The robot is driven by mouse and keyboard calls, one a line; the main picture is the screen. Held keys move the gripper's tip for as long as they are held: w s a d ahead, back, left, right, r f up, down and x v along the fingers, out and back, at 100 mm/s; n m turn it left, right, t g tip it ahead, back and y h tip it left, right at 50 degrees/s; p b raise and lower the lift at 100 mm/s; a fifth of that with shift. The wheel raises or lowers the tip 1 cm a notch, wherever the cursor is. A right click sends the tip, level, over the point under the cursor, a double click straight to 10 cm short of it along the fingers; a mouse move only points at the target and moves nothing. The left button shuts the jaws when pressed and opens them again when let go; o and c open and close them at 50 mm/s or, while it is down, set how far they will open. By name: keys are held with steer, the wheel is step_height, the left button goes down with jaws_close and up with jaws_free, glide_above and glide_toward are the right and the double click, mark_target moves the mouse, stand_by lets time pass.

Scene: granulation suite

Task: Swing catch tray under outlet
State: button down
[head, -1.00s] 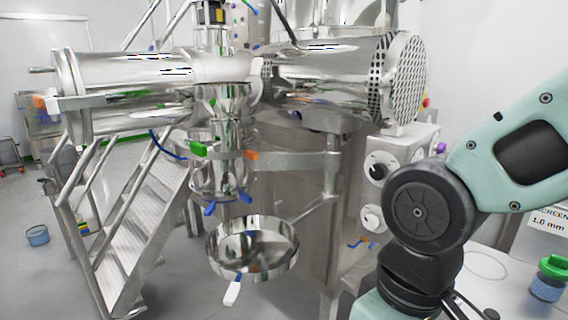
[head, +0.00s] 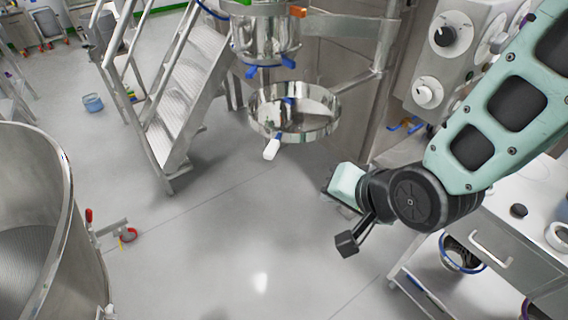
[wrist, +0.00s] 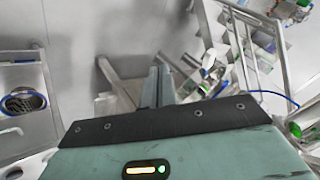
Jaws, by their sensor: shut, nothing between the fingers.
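The catch tray (head: 305,120) is a round, shallow steel pan with a white-gripped handle (head: 271,148) pointing toward the front left. It hangs below and a little right of the outlet (head: 266,40), a steel cylinder with blue clamp levers at its lower rim. A steel arm at the tray's right carries it. My gripper (head: 340,192) is below and right of the tray, apart from it and from the handle. Its fingers are mostly hidden in the head view. In the wrist view my gripper (wrist: 156,84) shows its fingers together, with nothing between them.
Metal stairs (head: 190,90) stand left of the outlet. A large steel vessel (head: 60,220) is at the lower left. A control box with knobs (head: 445,60) and a bench (head: 515,225) are at the right. The floor between vessel and bench is open.

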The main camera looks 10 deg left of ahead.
steer(key=w+a+f+m+t+y, duration=0.1)
steer(key=w+a+f+m+t, duration=0.15)
steer(key=f+m+t, duration=0.2)
steer(key=m+t+y+b, duration=0.4)
steer(key=b, duration=0.3)
glide_toward(275, 151)
steer(key=x, duration=0.5)
steer(key=shift+w+d+r, duration=0.1)
steer(key=shift+w+d, duration=0.1)
steer(key=shift+w, duration=0.1)
steer(key=shift+w+a, duration=0.1)
steer(key=shift+a, duration=0.35)
